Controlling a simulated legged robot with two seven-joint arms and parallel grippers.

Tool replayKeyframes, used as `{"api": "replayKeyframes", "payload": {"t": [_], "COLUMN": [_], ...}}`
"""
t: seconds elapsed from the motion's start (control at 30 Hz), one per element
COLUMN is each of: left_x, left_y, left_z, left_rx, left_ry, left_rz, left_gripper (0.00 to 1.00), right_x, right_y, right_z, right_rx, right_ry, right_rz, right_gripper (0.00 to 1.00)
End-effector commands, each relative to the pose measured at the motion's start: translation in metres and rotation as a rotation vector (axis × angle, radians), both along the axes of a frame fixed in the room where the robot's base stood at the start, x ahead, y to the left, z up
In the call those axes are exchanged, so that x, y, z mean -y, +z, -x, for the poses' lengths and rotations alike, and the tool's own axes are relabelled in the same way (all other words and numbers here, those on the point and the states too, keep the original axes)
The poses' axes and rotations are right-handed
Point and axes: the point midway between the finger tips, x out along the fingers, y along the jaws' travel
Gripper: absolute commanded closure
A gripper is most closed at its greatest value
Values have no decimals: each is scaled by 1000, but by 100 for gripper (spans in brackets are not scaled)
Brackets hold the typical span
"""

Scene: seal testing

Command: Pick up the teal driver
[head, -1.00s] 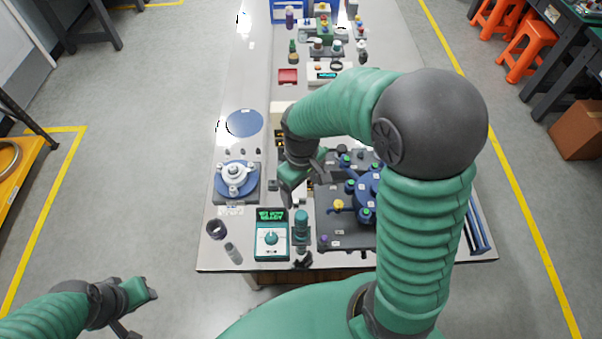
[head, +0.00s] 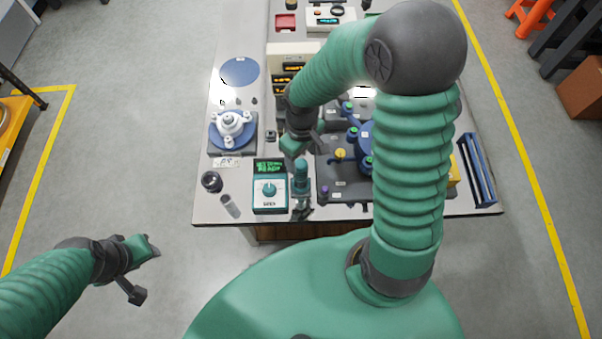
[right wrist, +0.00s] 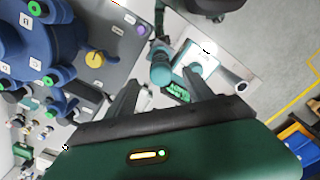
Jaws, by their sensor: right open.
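The teal driver (head: 301,178) stands at the near edge of the bench, right of a teal-and-white tester and left of the dark plate. Its top also shows in the right wrist view (right wrist: 161,68), beyond the gap between my fingers. My right gripper (head: 303,146) is open and empty, just behind and above the driver in the head view. Its two spread fingers show in the right wrist view (right wrist: 163,92). I see no contact with the driver. My left gripper (head: 148,270) is open and empty over the floor, left of the bench.
The tester (head: 270,190) with a lit display stands close beside the driver. A dark plate (head: 345,190) carries a blue fixture (head: 366,140) on the right. A blue-and-white flange unit (head: 232,128), a dark ring (head: 211,181) and a grey cylinder (head: 230,206) are at left.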

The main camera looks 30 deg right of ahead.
Motion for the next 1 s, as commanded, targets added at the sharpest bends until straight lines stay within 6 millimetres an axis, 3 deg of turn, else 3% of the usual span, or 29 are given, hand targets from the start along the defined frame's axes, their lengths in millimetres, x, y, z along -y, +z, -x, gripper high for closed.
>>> {"api": "replayKeyframes", "payload": {"t": [0.03,0.27,0.47,0.73,1.0], "left_x": [0,0,0,0,0], "left_y": [-3,-5,-7,-7,-7], "left_z": [0,0,0,0,0], "left_rx": [0,0,0,0,0], "left_ry": [0,0,0,0,0], "left_rz": [0,0,0,0,0], "left_gripper": [64,64,64,64,64], "right_x": [0,0,-1,-1,-1], "right_y": [-13,-39,-75,-80,-80], "right_z": [1,0,-1,-2,-2], "right_rx": [-4,-2,-4,1,0], "right_ry": [2,2,2,0,1], "right_rz": [-1,-1,0,1,1], "right_gripper": [38,38,38,38,72]}}
